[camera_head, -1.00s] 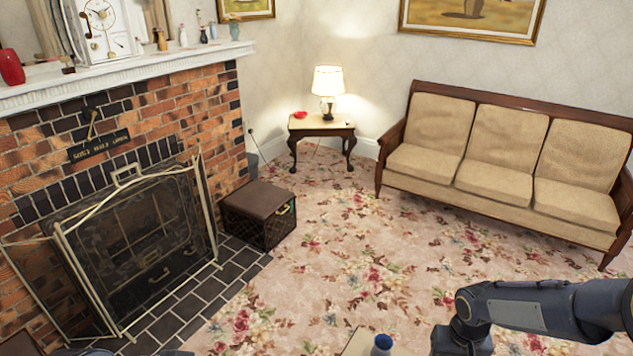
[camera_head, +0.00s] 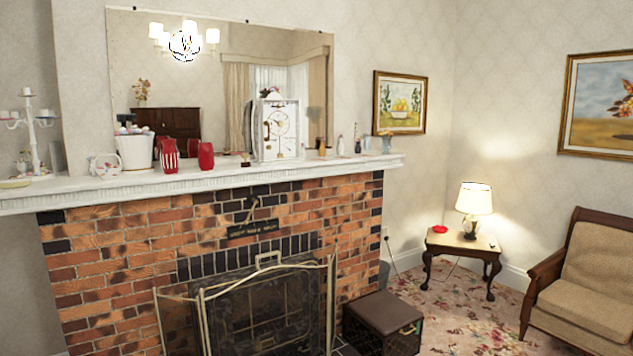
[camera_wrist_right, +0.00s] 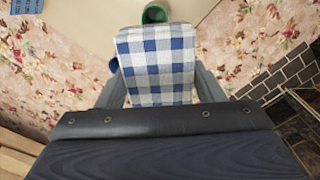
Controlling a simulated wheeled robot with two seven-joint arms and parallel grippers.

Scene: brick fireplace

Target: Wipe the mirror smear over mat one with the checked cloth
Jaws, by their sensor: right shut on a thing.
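The mirror (camera_head: 185,85) hangs on the wall above the white mantel in the head view, reflecting a chandelier, a dark cabinet and curtains. I cannot make out a smear on it. No mat can be told apart at this size. The blue-and-white checked cloth (camera_wrist_right: 157,65) shows in the right wrist view. My right gripper (camera_wrist_right: 160,88) is shut on it, with a finger at each side; the cloth hides part of the grip. Neither gripper shows in the head view, so its distance from the mirror cannot be seen. My left gripper is not in view.
On the mantel (camera_head: 300,173) stand a white bucket (camera_head: 134,152), red vases (camera_head: 205,155), a white clock (camera_head: 278,130) and small figurines. A fire screen (camera_head: 265,305) and dark crate (camera_head: 383,322) stand below. A green item (camera_wrist_right: 154,13) is beyond the cloth on a beige surface.

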